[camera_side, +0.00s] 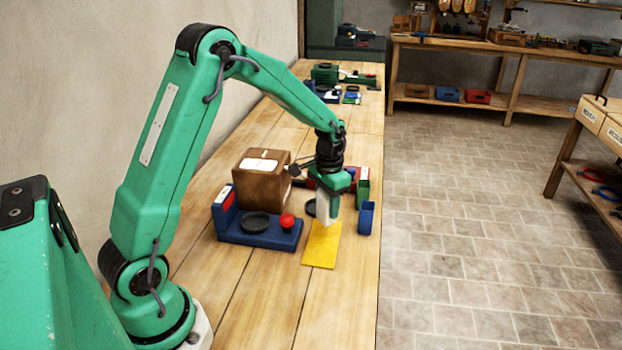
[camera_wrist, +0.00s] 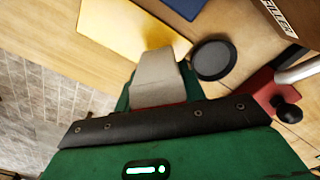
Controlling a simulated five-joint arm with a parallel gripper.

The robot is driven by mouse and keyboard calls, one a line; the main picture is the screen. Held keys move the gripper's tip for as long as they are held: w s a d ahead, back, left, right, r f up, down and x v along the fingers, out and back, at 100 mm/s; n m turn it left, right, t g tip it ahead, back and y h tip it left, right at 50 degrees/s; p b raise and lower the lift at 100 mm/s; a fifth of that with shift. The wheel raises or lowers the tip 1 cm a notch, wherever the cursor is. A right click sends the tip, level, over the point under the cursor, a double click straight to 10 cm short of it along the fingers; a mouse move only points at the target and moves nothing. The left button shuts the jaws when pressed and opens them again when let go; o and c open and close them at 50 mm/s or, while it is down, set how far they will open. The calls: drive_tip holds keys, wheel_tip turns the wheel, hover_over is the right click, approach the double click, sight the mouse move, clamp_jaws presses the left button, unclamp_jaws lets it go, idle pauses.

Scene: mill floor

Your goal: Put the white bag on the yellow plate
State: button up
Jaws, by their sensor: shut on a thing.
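The white bag (camera_side: 323,207) is held in my gripper (camera_side: 331,204), which is shut on it. In the wrist view the bag (camera_wrist: 157,72) is a pale grey-white flap coming out from the green jaws. The yellow plate (camera_side: 321,248) is a flat rectangle on the bench. The bag is at the plate's far end in the side view. In the wrist view the plate (camera_wrist: 125,28) lies just beyond the bag. I cannot tell whether the bag touches the plate. The gripper's fingers partly hide the bag.
A blue scale-like unit (camera_side: 258,237) with a black dish and red knob stands left of the plate. A brown box (camera_side: 262,178) is behind it. Bare wood lies in front.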

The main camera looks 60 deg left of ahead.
sight(327, 213)
drive_tip(key=shift+f, duration=1.55)
drive_tip(key=shift+f, duration=0.15)
drive_tip(key=o, duration=1.1)
wheel_tip(327, 213, up, 12)
drive_tip(key=shift+r, duration=0.2)
drive_tip(key=shift+s+r, duration=0.1)
